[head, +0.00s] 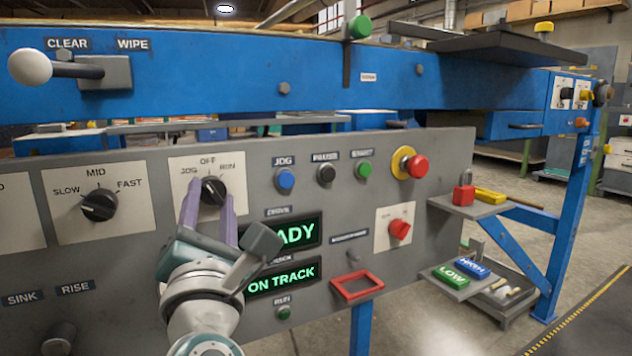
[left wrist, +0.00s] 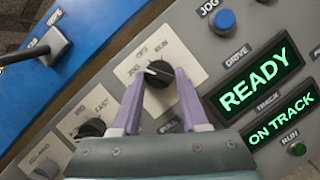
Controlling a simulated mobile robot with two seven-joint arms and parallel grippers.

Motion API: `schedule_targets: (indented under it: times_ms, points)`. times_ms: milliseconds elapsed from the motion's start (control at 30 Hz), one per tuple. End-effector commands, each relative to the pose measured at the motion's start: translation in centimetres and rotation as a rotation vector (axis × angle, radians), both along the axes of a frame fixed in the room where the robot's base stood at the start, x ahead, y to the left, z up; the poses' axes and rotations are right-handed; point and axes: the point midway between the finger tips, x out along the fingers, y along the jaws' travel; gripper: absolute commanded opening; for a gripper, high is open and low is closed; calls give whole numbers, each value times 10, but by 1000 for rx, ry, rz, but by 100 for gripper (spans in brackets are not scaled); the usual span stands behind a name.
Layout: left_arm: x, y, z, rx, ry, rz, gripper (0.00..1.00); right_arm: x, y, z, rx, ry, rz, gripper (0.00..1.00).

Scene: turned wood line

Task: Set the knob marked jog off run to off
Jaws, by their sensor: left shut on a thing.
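The knob marked jog off run is a black rotary knob (head: 213,191) on a pale plate of the grey control panel. It also shows in the left wrist view (left wrist: 158,75), where its white pointer line lies toward JOG, to the left of OFF. My left gripper (head: 209,196) is at the knob, with one purple finger on each side. It is shut on the knob, as the left wrist view (left wrist: 158,84) also shows. The fingers hide part of the knob's sides. My right gripper is not in view.
Left of it is the slow mid fast knob (head: 99,206). To the right are a blue jog button (head: 285,179), lit READY and ON TRACK displays (head: 282,276), and a red emergency button (head: 417,166). A white-ended lever (head: 30,67) juts out at upper left.

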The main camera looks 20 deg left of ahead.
Motion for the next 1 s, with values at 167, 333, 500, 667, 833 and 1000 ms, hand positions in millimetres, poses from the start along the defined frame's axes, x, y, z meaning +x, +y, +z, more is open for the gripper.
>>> schedule_targets:
  times_ms: [167,333,500,667,833,1000]
  points:
    - [-1,1,8,98,116,0,0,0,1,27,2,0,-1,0]
    - [-2,2,8,184,216,1,0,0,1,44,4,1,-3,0]
    - [-2,2,8,253,296,1,0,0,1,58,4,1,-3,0]
    - [-3,2,7,295,345,1,0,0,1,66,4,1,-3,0]
    - [-3,2,6,322,374,1,0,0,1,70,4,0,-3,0]
    - [-3,2,5,330,384,1,0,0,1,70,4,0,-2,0]
